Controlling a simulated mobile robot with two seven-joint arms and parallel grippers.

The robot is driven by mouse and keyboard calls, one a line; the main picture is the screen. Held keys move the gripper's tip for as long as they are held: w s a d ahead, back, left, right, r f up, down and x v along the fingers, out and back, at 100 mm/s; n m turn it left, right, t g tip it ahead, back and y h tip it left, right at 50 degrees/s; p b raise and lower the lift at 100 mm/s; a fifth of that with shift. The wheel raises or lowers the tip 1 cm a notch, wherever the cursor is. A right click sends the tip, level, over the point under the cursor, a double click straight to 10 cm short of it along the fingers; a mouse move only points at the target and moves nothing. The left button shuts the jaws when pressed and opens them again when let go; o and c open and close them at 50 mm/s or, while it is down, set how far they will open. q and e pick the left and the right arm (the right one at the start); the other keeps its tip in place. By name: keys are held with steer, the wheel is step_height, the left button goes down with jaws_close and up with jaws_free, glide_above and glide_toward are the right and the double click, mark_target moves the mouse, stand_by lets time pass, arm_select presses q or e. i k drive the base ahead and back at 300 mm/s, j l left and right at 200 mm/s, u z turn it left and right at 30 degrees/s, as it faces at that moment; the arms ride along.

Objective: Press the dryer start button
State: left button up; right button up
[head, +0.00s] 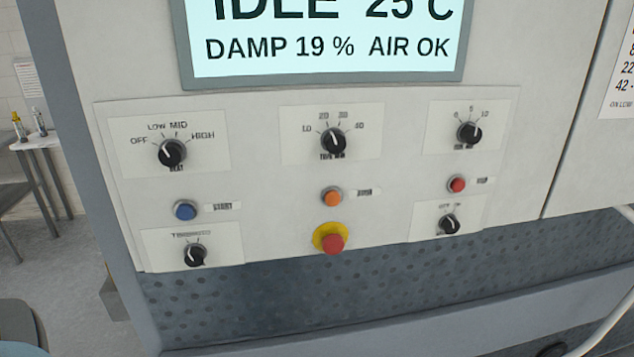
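The dryer's control panel (270,175) fills most of the head view. A blue button (185,211) at the panel's left has a small label beside it that seems to read START. An orange button (332,197) sits in the middle and a red button (457,184) at the right; their labels are too blurred to read. The display (330,48) above shows IDLE, 25 C, DAMP 19 % and AIR OK. Neither of my grippers is in view.
Several black knobs surround the buttons, including the heat knob (172,153). A red mushroom button on a yellow ring (330,239) sits low in the middle. A small table (38,143) with bottles stands at the far left.

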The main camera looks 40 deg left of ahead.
mark_target(184, 212)
steer(key=u, duration=1.85)
